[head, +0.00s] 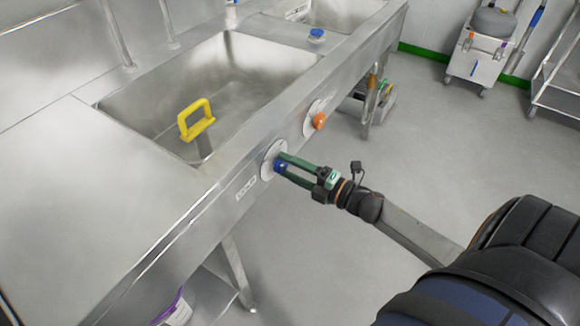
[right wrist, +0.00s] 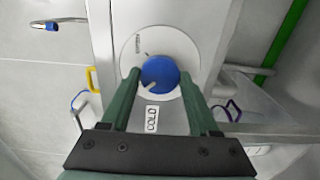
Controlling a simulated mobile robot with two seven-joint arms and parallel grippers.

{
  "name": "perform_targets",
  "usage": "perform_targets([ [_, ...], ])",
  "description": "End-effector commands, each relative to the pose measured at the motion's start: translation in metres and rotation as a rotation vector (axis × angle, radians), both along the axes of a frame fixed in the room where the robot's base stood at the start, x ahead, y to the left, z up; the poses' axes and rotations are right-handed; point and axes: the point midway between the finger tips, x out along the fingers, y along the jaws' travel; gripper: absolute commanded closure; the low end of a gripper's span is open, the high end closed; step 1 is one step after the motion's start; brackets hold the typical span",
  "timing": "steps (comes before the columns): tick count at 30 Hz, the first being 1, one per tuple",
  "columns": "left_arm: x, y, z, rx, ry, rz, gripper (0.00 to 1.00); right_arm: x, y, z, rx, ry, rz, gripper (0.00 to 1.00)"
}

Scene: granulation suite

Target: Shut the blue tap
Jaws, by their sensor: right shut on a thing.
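The blue tap (head: 280,167) is a round knob on a pale disc on the front panel of the steel sink unit. In the right wrist view the blue tap (right wrist: 161,74) shows a pale mark at its lower left, with a "COLD" label (right wrist: 152,118) below it. My right gripper (head: 283,163) is at the knob, its green fingers on either side of it. In the right wrist view the fingers of my right gripper (right wrist: 160,82) flank the knob and are shut on it. My left gripper is not in view.
An orange tap (head: 319,121) sits farther along the same panel. A yellow handle (head: 196,119) stands in the sink basin (head: 240,65). A wheeled bin (head: 478,55) and a rack (head: 560,75) stand at the back right.

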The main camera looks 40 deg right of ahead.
Motion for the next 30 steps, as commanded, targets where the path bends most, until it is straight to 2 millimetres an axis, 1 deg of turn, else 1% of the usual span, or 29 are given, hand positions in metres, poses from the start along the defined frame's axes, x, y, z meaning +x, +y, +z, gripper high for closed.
perform_targets([
  [6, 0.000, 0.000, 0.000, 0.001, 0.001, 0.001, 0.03, 0.000, 0.001, -0.001, -0.005, -0.001, 0.002, 0.94],
  [7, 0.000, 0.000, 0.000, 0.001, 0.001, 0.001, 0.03, 0.000, 0.001, -0.001, -0.005, -0.001, 0.002, 0.37],
  [15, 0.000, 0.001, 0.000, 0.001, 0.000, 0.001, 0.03, 0.000, 0.000, 0.000, -0.003, 0.000, 0.001, 0.08],
  [24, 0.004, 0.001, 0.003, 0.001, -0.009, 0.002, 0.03, -0.003, -0.001, -0.001, -0.002, 0.001, 0.000, 0.08],
  [26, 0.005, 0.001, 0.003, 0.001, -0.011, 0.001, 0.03, -0.007, -0.002, -0.001, -0.001, 0.003, 0.000, 0.08],
  [30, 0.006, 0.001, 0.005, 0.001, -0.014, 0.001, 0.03, -0.025, -0.010, -0.001, -0.002, 0.005, 0.000, 0.08],
])
